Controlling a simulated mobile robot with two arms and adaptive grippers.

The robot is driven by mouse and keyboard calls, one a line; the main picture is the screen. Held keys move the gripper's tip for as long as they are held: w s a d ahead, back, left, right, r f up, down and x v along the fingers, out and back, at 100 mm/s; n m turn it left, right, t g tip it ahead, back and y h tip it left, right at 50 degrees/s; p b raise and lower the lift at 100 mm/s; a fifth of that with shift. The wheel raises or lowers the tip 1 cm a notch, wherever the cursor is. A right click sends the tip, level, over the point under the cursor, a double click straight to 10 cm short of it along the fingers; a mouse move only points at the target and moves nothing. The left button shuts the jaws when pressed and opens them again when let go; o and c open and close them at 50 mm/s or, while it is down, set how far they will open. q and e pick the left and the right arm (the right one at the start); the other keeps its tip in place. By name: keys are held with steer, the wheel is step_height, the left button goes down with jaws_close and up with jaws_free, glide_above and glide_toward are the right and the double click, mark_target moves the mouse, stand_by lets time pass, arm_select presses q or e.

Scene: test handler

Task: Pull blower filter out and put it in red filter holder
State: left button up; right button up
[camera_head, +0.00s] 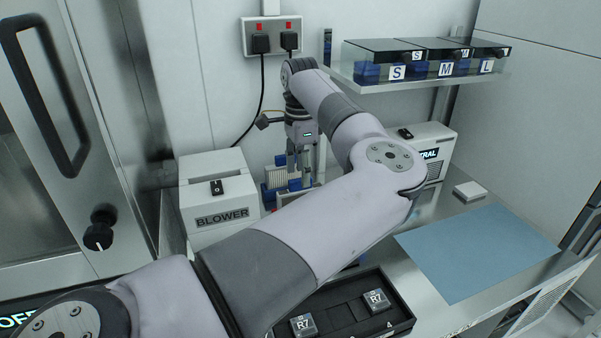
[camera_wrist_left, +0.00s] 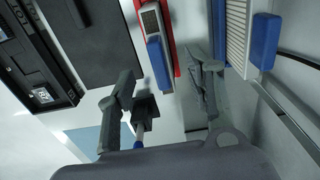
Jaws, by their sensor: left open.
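The blower (camera_head: 220,190) is a white box labelled BLOWER, left of centre in the head view. A pale pleated filter with a blue handle (camera_wrist_left: 265,40) shows at the upper right of the left wrist view; it also shows beside the blower in the head view (camera_head: 274,178). The red filter holder (camera_wrist_left: 171,28) is at top centre of the wrist view, with a grey-white, blue-handled piece (camera_wrist_left: 158,62) in it. My left gripper (camera_wrist_left: 162,82) is open and empty, its fingers below the holder in the picture; the right finger is near the pleated filter. It points down in the head view (camera_head: 300,168). My right gripper is out of view.
A black tray (camera_head: 345,315) with R7 chips lies at the front, partly behind my arm. A blue mat (camera_head: 478,250) covers the right of the bench. A shelf with S, M, L bins (camera_head: 430,65) and a white device (camera_head: 432,145) stand behind. Wall sockets (camera_head: 274,35) feed cables.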

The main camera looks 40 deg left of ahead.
arm_select(q)
step_height(320, 180, up, 11)
stand_by(0.3)
stand_by(0.5)
